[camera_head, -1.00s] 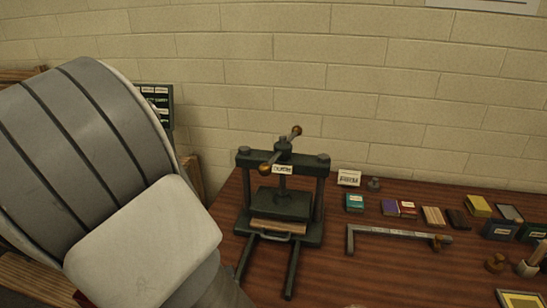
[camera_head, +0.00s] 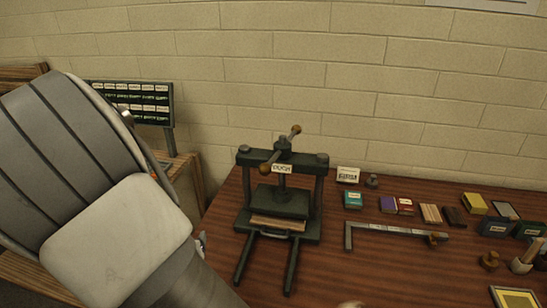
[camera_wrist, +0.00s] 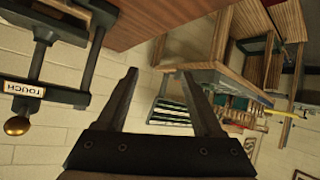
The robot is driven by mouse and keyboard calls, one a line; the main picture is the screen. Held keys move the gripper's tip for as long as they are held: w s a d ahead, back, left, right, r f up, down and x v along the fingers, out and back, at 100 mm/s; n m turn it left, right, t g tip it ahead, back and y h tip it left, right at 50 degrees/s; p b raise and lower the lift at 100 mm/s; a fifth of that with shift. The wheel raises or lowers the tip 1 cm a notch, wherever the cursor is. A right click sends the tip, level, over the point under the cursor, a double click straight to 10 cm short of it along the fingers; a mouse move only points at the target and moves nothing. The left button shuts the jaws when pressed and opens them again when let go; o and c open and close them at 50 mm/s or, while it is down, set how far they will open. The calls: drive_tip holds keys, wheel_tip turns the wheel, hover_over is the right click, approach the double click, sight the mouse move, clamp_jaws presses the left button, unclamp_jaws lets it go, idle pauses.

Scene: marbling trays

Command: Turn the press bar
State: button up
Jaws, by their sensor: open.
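The press bar (camera_head: 281,150) is a dark rod with brown knobs at both ends, across the top of the dark press frame (camera_head: 318,192). It slants from lower left to upper right in the head view. A small lettered label (camera_head: 282,168) hangs below it. In the head view my arm hides the lower left; the fingers are not clearly seen.
The wooden table (camera_head: 330,275) carries small boxes (camera_head: 352,200), a metal bar (camera_head: 392,228) with a brown knob, and a white card (camera_head: 348,175) right of the press. A dark lettered board (camera_head: 130,100) stands behind my arm. Shelving (camera_wrist: 245,50) shows in the wrist view.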

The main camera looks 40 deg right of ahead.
drive_tip(key=s+d+r+m+t+h, duration=0.1)
drive_tip(key=d+r+m+h, duration=0.45)
drive_tip(key=d+r, duration=0.2)
drive_tip(key=m+g+h, duration=0.2)
drive_tip(key=m+h, duration=0.1)
drive_tip(key=h, duration=0.2)
approach(279, 151)
drive_tip(key=x, duration=0.2)
drive_tip(key=p+x, duration=0.1)
drive_tip(key=x, duration=0.3)
drive_tip(key=shift+w+d+f+p, duration=0.2)
drive_tip(key=shift+f+p, duration=0.05)
drive_tip(key=shift+p, duration=0.05)
clamp_jaws()
idle(0.4)
